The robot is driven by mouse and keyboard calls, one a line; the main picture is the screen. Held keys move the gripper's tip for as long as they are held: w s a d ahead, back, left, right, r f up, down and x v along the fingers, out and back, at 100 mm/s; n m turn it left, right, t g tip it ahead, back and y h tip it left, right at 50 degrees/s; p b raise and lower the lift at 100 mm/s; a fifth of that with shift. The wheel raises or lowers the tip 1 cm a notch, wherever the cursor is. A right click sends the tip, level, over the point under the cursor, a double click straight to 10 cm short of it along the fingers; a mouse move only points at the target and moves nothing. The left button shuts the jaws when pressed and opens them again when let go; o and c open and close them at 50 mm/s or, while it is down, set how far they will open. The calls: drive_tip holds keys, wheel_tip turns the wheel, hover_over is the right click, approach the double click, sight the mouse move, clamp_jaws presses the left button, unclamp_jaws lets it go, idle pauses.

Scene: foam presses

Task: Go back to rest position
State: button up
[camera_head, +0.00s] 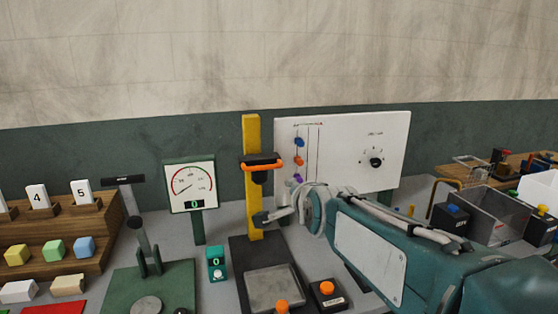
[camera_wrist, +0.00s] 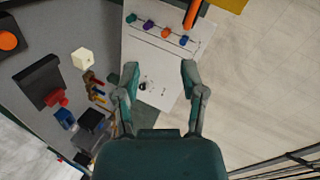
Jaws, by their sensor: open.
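My gripper (camera_wrist: 160,70) is open and empty in the wrist view, its two fingers spread apart. The white panel with coloured knobs (camera_wrist: 165,45) shows between and beyond them. In the head view my arm reaches in from the lower right, and my gripper (camera_head: 275,214) is near the yellow press column (camera_head: 252,205), in front of the white panel (camera_head: 345,130). The press's orange handle (camera_head: 262,167) is above the gripper; an orange bar (camera_wrist: 193,12) shows at the top of the wrist view. I cannot tell whether the gripper touches the column.
A gauge (camera_head: 190,185) and a small green counter (camera_head: 217,263) stand left of the press. A lever device (camera_head: 142,240) and a wooden stepped rack (camera_head: 80,222) with coloured blocks are further left. An orange-button box (camera_head: 328,295) is in front; a grey bin (camera_head: 490,214) is at right.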

drive_tip(key=s+d+f+n+g+h, duration=0.1)
drive_tip(key=s+d+f+n, duration=0.3)
drive_tip(key=s, duration=0.5)
drive_tip(key=s+d+f+n+g+h, duration=0.1)
drive_tip(key=s+d+f+n+g, duration=0.3)
drive_tip(key=s, duration=0.6)
drive_tip(key=s+d+f+n+g+h, duration=0.1)
drive_tip(key=s+d+f+n+g, duration=0.1)
drive_tip(key=s, duration=0.7)
wheel_tip(320, 180, down, 4)
drive_tip(key=d+n, duration=0.1)
drive_tip(key=d, duration=0.1)
drive_tip(key=shift+s+d+r+n+g, duration=0.15)
drive_tip(key=shift+s+d+n+g, duration=0.15)
drive_tip(key=shift+d+n+g, duration=0.1)
